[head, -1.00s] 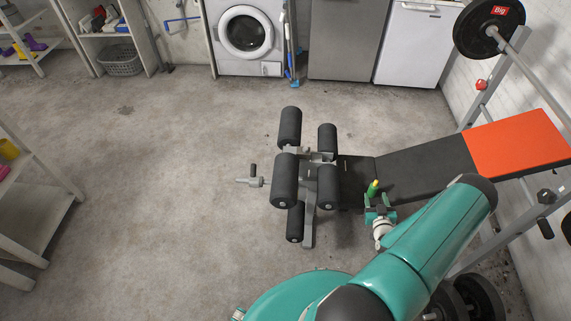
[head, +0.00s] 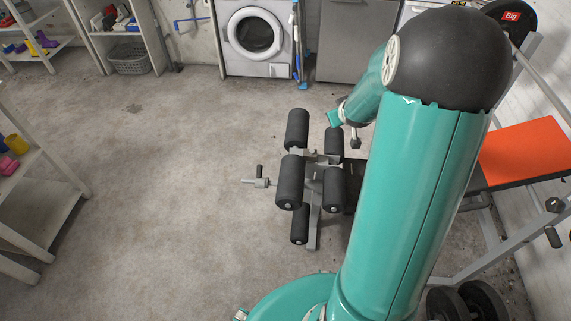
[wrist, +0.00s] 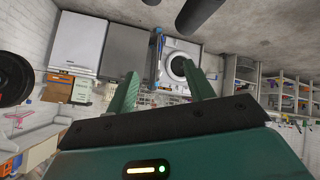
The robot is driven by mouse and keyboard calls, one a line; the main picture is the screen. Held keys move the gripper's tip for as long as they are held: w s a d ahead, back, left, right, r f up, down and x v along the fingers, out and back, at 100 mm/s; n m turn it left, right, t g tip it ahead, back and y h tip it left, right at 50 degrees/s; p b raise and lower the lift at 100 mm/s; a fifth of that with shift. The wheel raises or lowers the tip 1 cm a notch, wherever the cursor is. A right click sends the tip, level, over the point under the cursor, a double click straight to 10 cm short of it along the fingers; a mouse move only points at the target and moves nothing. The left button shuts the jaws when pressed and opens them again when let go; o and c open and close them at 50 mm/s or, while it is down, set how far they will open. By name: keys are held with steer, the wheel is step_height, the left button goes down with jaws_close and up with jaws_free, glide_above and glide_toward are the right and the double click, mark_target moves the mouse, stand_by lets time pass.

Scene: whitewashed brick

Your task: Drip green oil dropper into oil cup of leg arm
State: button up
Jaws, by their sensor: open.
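My gripper (wrist: 164,72) is open in the wrist view, its two green fingers apart with nothing between them. In the head view the end of my arm (head: 336,119) shows beside the upper roller pads. The leg arm (head: 314,228) of the weight bench is a grey post with several black foam rollers (head: 290,182). I cannot make out an oil cup on it. The green oil dropper is not visible in either current view; my large teal arm covers the area where it was seen earlier.
The bench's orange pad (head: 522,152) and steel frame stand at right by the white wall. Weight plates (head: 462,302) lie low at right. A shelf (head: 35,190) stands at left, a washing machine (head: 255,40) at the back. The concrete floor at left is clear.

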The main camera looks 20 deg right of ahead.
steer(key=s+a+r+g, duration=0.1)
steer(key=s+a+r, duration=0.3)
steer(key=a+r, duration=0.3)
steer(key=s+a+r, duration=0.4)
steer(key=a+r, duration=0.2)
steer(key=a, duration=0.3)
steer(key=s+a+r+g+y, duration=0.1)
steer(key=s+a+r+y, duration=0.1)
steer(key=s+a, duration=0.4)
steer(key=s+a+r+g+y, duration=0.1)
steer(key=s+a+r+y, duration=0.1)
steer(key=s+a, duration=0.5)
steer(key=s, duration=0.3)
steer(key=shift+a, duration=0.25)
